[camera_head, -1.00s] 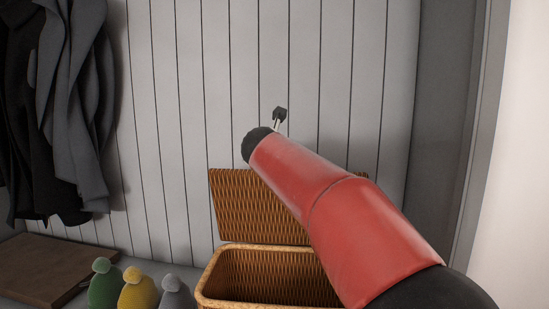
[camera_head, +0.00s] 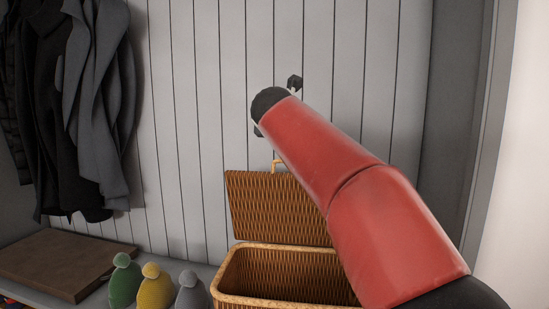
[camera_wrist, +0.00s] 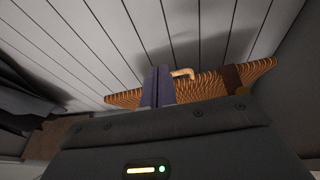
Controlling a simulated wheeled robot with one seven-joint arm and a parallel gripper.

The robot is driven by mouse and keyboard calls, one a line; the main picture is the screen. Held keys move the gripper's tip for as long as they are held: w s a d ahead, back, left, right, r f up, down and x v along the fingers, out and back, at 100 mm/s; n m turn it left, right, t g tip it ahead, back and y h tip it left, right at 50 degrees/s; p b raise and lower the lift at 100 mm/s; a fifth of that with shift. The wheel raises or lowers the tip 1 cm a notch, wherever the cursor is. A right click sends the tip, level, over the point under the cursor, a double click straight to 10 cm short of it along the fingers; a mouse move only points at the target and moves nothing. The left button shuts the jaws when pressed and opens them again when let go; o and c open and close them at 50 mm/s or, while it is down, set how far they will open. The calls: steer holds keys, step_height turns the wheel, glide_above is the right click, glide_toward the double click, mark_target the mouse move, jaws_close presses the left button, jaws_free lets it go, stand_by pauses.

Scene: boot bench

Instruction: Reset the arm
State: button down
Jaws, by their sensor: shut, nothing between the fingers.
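My gripper (camera_wrist: 157,86) shows in the wrist view as two purple-grey fingers close together, with nothing between them. They stand in front of the wicker lid (camera_wrist: 208,88) and its tan handle (camera_wrist: 183,73); I cannot tell the gap. In the head view my red arm reaches up and left across the right half, and the gripper is mostly hidden behind its dark end. The wicker basket (camera_head: 230,300) stands below with its lid (camera_head: 270,208) raised upright against the wall. My arm covers the right part of both.
Green (camera_head: 124,285), yellow (camera_head: 154,290) and grey (camera_head: 190,293) knobbed objects stand in a row left of the basket. A brown board (camera_head: 60,262) lies on the bench behind them. Dark coats (camera_head: 95,110) hang at the left. The panelled wall ahead is bare.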

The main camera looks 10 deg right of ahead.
steer(key=s+d+f+m+g+y, duration=0.2)
steer(key=s+f+m+g, duration=0.2)
steer(key=s+f+m, duration=1.2)
steer(key=s+d+f+m+g+y, duration=0.1)
steer(key=s+f+m+g, duration=0.3)
steer(key=s+f+m, duration=1.2)
steer(key=s+d+f, duration=0.1)
steer(key=s+f, duration=0.1)
steer(key=s, duration=0.3)
steer(key=shift+s+d+y, duration=0.3)
steer(key=shift+y, duration=0.1)
